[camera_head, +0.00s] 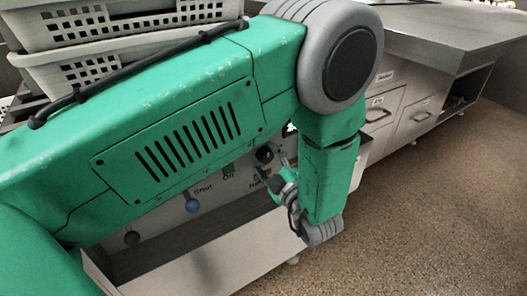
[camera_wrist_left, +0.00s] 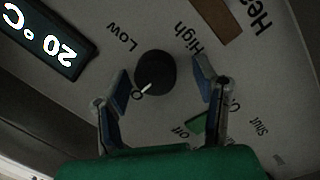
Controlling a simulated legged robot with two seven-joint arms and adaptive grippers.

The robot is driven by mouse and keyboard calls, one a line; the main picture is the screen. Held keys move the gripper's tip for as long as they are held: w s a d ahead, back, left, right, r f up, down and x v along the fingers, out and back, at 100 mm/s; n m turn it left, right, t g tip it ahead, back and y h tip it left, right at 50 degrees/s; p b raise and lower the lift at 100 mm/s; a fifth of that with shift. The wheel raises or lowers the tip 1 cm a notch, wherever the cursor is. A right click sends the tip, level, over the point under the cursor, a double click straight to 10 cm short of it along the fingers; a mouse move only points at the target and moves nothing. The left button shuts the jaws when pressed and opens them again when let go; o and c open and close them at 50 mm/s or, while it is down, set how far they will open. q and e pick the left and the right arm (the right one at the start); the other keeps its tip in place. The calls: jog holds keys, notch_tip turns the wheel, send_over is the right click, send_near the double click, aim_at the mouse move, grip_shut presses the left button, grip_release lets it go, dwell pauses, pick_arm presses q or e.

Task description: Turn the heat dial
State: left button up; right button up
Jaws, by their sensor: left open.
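The heat dial (camera_wrist_left: 155,72) is a round black knob on a grey panel in the left wrist view. Its white pointer line points down-left toward a partly hidden label starting with "O". "Low" and "High" are printed around it. In the head view the dial (camera_head: 264,155) shows just left of my left gripper (camera_head: 279,172). In the left wrist view my left gripper (camera_wrist_left: 162,76) is open, one blue-padded finger on each side of the dial. I cannot tell whether either pad touches it. My right gripper is not in view.
A display (camera_wrist_left: 45,38) reads 20 °C beside the dial. A green switch (camera_wrist_left: 195,125) sits close to the right finger. Perforated baskets (camera_head: 110,70) are stacked behind my arm. A drawer counter (camera_head: 400,105) stands at right, with open floor before it.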

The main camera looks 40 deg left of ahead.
pick_arm(q)
jog(key=shift+a, duration=0.2)
jog(key=shift+d+r, duration=0.25)
jog(key=shift+d, duration=0.4)
jog(key=shift+c, duration=0.5)
jog(key=shift+d, duration=0.15)
jog(key=c, duration=1.1)
jog(key=shift+o, duration=0.3)
jog(key=shift+a, duration=0.55)
